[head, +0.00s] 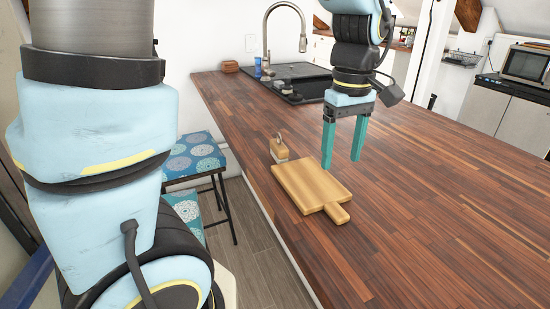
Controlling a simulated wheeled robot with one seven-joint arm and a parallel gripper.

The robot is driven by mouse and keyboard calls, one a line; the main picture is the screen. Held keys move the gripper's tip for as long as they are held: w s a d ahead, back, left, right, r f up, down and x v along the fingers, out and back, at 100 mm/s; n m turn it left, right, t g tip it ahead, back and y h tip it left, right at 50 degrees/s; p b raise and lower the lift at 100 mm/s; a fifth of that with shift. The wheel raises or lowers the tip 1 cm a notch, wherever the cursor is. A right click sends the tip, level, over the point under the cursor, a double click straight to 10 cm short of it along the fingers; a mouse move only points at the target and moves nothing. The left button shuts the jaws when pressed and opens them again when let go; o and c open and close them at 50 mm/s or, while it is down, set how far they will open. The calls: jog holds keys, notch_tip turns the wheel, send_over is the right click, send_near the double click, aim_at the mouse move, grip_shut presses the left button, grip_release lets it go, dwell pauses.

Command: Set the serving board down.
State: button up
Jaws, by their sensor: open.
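The serving board (308,186) is a light wooden board with a short handle. It lies flat on the dark wooden countertop (430,215), near the counter's left edge, with its handle toward the lower right. My gripper (341,160) has teal fingers, points down and is open. It appears above and to the right of the board, apart from it, with nothing between the fingers.
A small wooden item with a metal top (279,151) stands just behind the board. A black sink (297,80) with a tall faucet (287,30) is at the back. Patterned stools (194,157) stand left of the counter. The countertop's right side is clear.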

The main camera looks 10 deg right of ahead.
jog(key=w+a+f+m, duration=0.2)
jog(key=w+a+f, duration=0.1)
jog(key=a, duration=1)
jog(key=w+a+f+m+t, duration=0.1)
jog(key=w+a+f+m, duration=0.1)
jog(key=a, duration=1)
jog(key=shift+w+a+f+t, duration=0.3)
jog(key=shift+w+a+f, duration=0.15)
jog(key=shift+f, duration=0.4)
